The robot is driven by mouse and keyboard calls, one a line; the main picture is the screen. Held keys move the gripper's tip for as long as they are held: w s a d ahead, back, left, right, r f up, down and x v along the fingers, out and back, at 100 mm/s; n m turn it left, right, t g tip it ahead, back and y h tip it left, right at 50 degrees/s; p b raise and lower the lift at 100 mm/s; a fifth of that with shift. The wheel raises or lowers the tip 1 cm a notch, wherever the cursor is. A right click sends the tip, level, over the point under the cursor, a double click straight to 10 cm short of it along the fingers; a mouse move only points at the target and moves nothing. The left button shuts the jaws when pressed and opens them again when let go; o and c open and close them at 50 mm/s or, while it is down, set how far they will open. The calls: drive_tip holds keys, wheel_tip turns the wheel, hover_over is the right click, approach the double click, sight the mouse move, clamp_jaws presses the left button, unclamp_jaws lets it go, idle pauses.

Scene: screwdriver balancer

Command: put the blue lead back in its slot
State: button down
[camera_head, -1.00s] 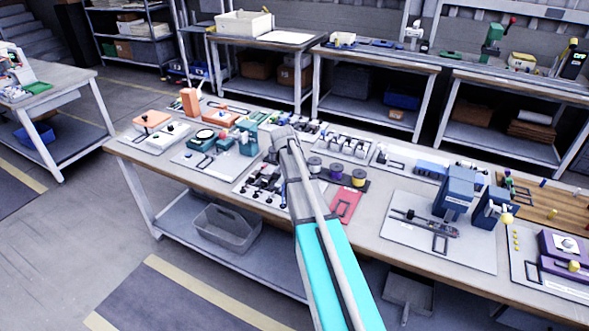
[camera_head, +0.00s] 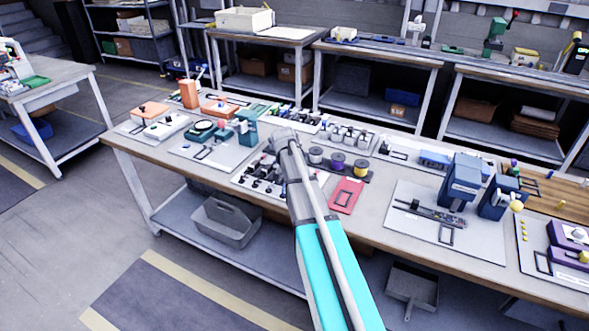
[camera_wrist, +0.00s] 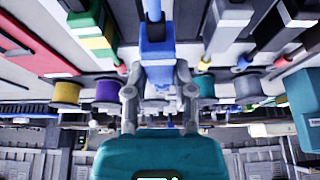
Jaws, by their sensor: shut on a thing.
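My gripper (camera_wrist: 158,88) is shut on a blue block-shaped piece (camera_wrist: 157,55) in the wrist view, which I take for the blue lead's plug. A pale blue pin or cable end (camera_wrist: 153,10) shows beyond it. In the head view my wrist (camera_head: 285,145) is over the long workbench and hides my fingers and the held piece. I cannot tell which slot is the blue lead's or whether the plug touches it.
In the wrist view, red, yellow and green pieces (camera_wrist: 97,42) lie left of the plug, and white and blue ones (camera_wrist: 225,30) right. Several spools (camera_head: 337,160) and a red plate (camera_head: 347,194) are close by. A blue machine (camera_head: 462,180) stands farther right.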

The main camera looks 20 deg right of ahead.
drive_tip(key=shift+f+b, duration=0.7)
drive_tip(key=shift+f, duration=0.3)
drive_tip(key=shift+f+b, duration=0.6)
idle(0.4)
idle(0.3)
drive_tip(key=shift+c, duration=1.9)
unclamp_jaws()
drive_tip(key=shift+r, duration=0.2)
